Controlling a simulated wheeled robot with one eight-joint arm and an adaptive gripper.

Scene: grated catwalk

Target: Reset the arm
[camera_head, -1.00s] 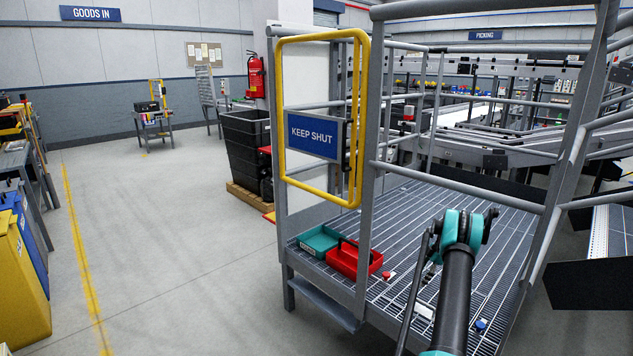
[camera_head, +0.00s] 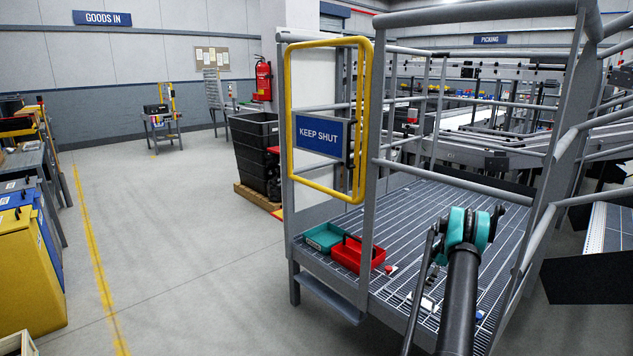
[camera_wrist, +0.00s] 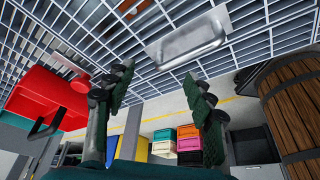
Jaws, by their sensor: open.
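My arm (camera_head: 466,262) reaches forward over the grated catwalk platform (camera_head: 455,200), with a teal joint near its far end. In the head view my gripper is mostly hidden by the arm. In the wrist view my gripper (camera_wrist: 158,82) has its two dark fingers spread wide apart. Nothing is held between them. A silver metal piece (camera_wrist: 190,42) lies on the grating beyond the fingertips, apart from them.
A red toolbox (camera_head: 352,258) and a teal tray (camera_head: 322,238) sit by the yellow gate (camera_head: 290,110). Grey railings surround the platform. A wooden barrel (camera_wrist: 294,112) shows in the wrist view. Open floor (camera_head: 170,220) lies to the left.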

